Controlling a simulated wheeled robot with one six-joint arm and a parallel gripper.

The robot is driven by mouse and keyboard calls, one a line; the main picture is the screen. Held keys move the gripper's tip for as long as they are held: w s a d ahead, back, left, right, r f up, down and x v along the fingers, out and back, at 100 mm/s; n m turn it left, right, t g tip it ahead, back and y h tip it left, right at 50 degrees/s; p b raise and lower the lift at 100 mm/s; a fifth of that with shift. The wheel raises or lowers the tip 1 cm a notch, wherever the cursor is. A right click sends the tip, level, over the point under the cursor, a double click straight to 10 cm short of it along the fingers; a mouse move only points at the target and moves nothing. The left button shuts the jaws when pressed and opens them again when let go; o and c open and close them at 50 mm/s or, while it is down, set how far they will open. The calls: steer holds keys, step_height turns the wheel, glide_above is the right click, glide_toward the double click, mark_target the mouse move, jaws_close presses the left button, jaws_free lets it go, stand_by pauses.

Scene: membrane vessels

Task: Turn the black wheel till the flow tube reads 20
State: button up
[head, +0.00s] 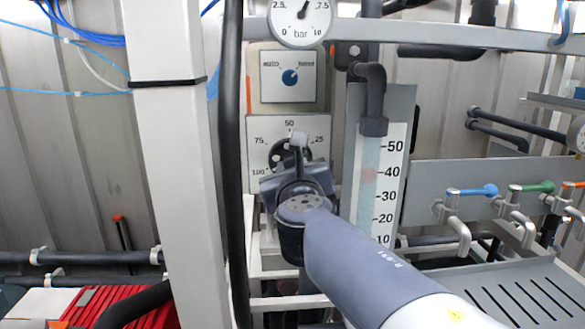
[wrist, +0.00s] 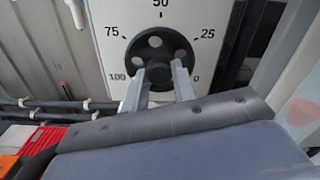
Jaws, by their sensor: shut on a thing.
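The black wheel (head: 279,153) sits on a white dial plate marked 0 to 100; in the wrist view the wheel (wrist: 152,42) shows round holes and a dark knob low on its face. My gripper (head: 299,142) is at the wheel, and its two fingers (wrist: 158,84) are shut on it, one each side of the dark knob. In the head view the gripper partly hides the wheel. The flow tube (head: 366,205) stands to the right, with a scale from 10 to 50. Its blurred pinkish float (head: 369,174) is level with about 40.
A blue selector knob (head: 290,77) and a round bar gauge (head: 299,20) are above the dial. A grey post (head: 172,130) and a black vertical pipe (head: 231,150) stand to the left. Taps with coloured handles (head: 478,191) and a slotted tray (head: 500,292) are at the right.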

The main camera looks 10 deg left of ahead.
steer(key=shift+m, duration=0.3)
steer(key=m+b, duration=1.4)
steer(key=m, duration=1)
steer(key=shift+a+b, duration=0.1)
steer(key=shift+b, duration=0.25)
steer(key=shift+m, duration=0.3)
steer(key=o, duration=1)
steer(key=shift+r, duration=0.1)
steer(key=shift+s, duration=0.15)
